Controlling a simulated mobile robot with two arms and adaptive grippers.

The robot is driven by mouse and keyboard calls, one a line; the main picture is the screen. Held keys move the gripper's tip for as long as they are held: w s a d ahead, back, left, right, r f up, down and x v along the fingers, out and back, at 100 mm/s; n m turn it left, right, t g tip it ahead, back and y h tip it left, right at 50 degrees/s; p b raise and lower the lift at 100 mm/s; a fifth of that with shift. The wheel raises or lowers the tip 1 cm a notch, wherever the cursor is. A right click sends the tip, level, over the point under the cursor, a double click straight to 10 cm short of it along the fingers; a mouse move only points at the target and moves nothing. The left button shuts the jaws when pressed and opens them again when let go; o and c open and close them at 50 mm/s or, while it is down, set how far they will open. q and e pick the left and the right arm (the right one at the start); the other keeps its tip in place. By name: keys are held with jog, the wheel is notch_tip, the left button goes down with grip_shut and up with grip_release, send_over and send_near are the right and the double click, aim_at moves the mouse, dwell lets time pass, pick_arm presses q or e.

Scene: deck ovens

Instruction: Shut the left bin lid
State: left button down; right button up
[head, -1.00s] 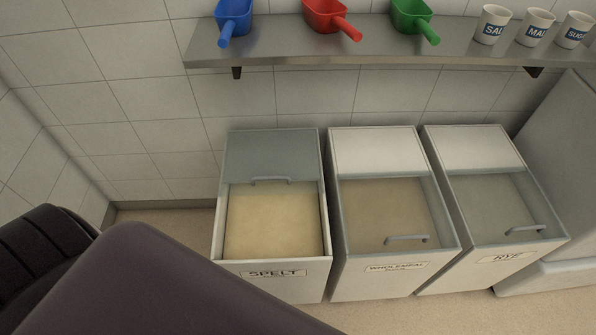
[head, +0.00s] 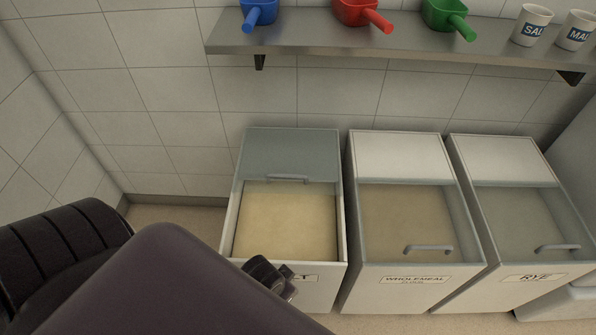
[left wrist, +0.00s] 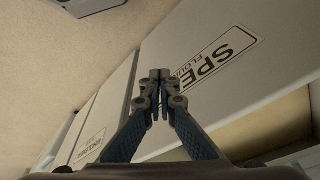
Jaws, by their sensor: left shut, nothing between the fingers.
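The left bin (head: 312,290), labelled SPELT, stands at the left of a row of bins in the head view. Its grey lid (head: 290,153) is slid to the back, with its handle (head: 287,178) at the lid's front edge. Pale flour (head: 285,222) shows in the open front part. My left gripper (head: 284,284) is in front of the bin's front face, covering part of the label. In the left wrist view the left gripper (left wrist: 160,76) is shut and empty, pointing at the SPELT label (left wrist: 217,58). My right gripper is out of view.
The wholemeal bin (head: 402,275) and the rye bin (head: 535,270) stand to the right, their lids forward. A shelf (head: 340,48) above carries a blue scoop (head: 260,14), a red scoop (head: 358,13), a green scoop (head: 446,15) and cups. Floor left of the bins is clear.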

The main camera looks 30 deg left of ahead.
pick_arm(q)
jog(key=w+d+r+t+b, duration=0.1)
jog(key=w+r+b, duration=0.15)
jog(key=r, duration=0.65)
notch_tip(320, 180, up, 12)
jog(key=n+y, duration=0.2)
jog(key=n, duration=0.6)
send_over(298, 180)
jog(key=x, duration=0.9)
jog(key=shift+w+a, duration=0.1)
jog(key=shift+a, duration=0.2)
jog(key=shift+f+p, duration=0.3)
jog(key=s, duration=0.1)
jog(key=d, duration=0.1)
jog(key=s+p, duration=0.1)
jog(key=shift+s+d+f, duration=0.2)
jog(key=shift+s+d, duration=0.1)
jog(key=shift+s, duration=0.05)
jog(key=shift+s+d+f, duration=0.15)
jog(key=shift+s, duration=0.05)
